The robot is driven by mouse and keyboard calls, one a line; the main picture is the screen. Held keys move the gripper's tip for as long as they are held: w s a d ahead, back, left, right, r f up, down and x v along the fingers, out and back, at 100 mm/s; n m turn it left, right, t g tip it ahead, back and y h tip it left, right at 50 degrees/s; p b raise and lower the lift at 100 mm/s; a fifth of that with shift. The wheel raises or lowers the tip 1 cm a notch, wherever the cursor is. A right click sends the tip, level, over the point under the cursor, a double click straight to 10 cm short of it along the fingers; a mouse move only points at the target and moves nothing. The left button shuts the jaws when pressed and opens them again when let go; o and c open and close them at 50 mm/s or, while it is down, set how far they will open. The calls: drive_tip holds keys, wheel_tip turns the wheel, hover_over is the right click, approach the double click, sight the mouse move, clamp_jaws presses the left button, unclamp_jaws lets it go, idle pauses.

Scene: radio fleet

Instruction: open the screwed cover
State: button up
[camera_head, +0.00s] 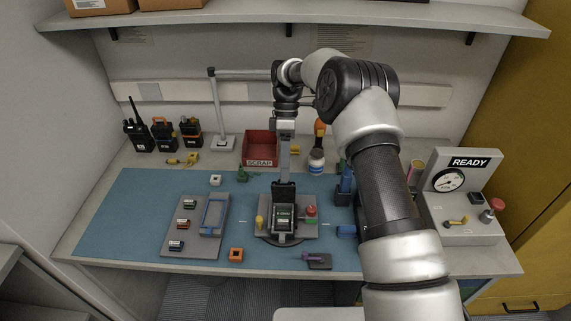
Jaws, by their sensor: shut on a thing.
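A grey fixture plate (266,230) sits on the blue mat at the middle of the table and carries an opened device (284,223). A greenish part shows inside its bay. A black cover (284,191) stands roughly upright at the device's far edge. My gripper (284,178) reaches down from above and is shut on the cover's upper part. The fingertips are small here, and the exact contact is hard to see. A yellow knob (259,222) and a red and green button (311,211) flank the device.
A grey tray (190,249) with small modules lies left. A red scrap bin (260,146) and a white jar (316,163) stand behind. A gauge panel (463,205) stands right. The mat's left side is clear.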

drive_tip(key=shift+d+f, duration=0.2)
drive_tip(key=shift+f, duration=0.55)
drive_tip(key=v, duration=0.9)
drive_tip(key=shift+s+a, duration=0.25)
drive_tip(key=shift+s, duration=0.05)
